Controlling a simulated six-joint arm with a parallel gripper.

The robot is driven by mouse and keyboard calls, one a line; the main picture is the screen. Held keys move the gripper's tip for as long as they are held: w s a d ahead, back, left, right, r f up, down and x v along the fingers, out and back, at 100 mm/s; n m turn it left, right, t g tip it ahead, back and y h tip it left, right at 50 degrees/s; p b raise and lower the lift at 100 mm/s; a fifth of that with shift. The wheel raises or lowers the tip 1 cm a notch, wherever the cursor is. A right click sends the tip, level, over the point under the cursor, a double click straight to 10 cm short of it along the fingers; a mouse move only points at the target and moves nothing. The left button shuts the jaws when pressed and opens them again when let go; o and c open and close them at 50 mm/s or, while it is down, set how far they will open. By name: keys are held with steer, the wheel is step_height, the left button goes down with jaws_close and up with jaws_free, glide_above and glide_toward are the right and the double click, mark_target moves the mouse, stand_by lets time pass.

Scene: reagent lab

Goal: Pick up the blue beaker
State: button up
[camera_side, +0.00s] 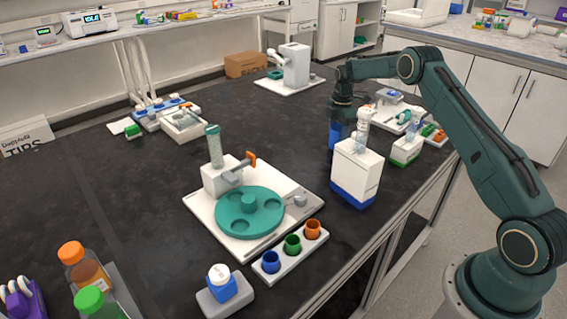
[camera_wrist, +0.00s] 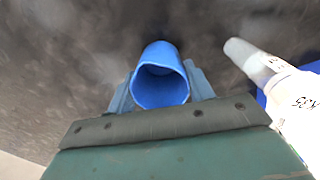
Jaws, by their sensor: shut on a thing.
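The blue beaker (camera_wrist: 160,82) sits between the two fingers of my gripper (camera_wrist: 160,92) in the wrist view, its open mouth facing the camera. The fingers press on it from the left and right, so my gripper is shut on it. In the side view the blue beaker (camera_side: 334,136) shows below my gripper (camera_side: 342,118), behind a white box with a blue base. That box hides part of it, and I cannot tell whether its bottom touches the black bench.
The white box with a blue base (camera_side: 357,172) stands close beside the beaker. A smaller white-and-green box (camera_side: 406,150) is to the right. A teal turntable (camera_side: 250,212) and a rack of coloured cups (camera_side: 290,246) stand nearer the camera.

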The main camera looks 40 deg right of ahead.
step_height(320, 180, up, 20)
steer(key=shift+f, duration=0.25)
stand_by(0.3)
steer(key=shift+a, duration=0.15)
stand_by(0.5)
